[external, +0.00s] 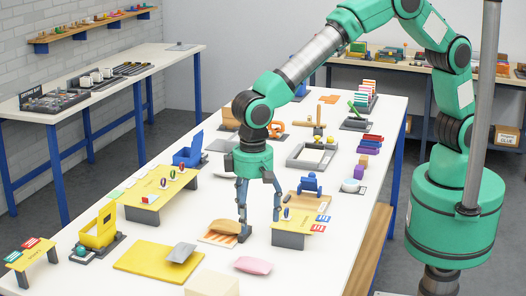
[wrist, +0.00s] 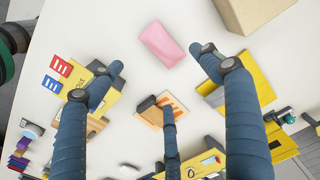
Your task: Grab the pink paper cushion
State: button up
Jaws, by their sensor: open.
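The pink paper cushion (external: 253,265) lies flat on the white table near its front edge, in front of my gripper (external: 260,224). In the wrist view the cushion (wrist: 161,45) shows in full at the top middle, with nothing covering it. My gripper (wrist: 160,75) has its blue-grey fingers spread wide and empty. Two fingertips point to either side just below the cushion, and the third finger comes up from below. The fingers do not appear to touch the cushion.
A brown pad on an orange-striped piece (external: 219,239) lies left of my fingers. A small yellow-topped stand (external: 290,240) is close on the right. A yellow board (external: 140,262) with a grey block and a cream box (external: 212,286) lie near the cushion. Bare table is right of it.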

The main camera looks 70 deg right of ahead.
jog(key=shift+f, duration=0.1)
jog(key=b, duration=0.1)
send_over(255, 258)
jog(key=shift+w+f, duration=0.1)
jog(key=shift+f, duration=4.05)
jog(key=shift+f, duration=0.1)
jog(key=shift+a+f+b, duration=0.15)
jog(key=shift+f+b, duration=0.3)
jog(key=shift+f, duration=2.1)
jog(key=c, duration=1)
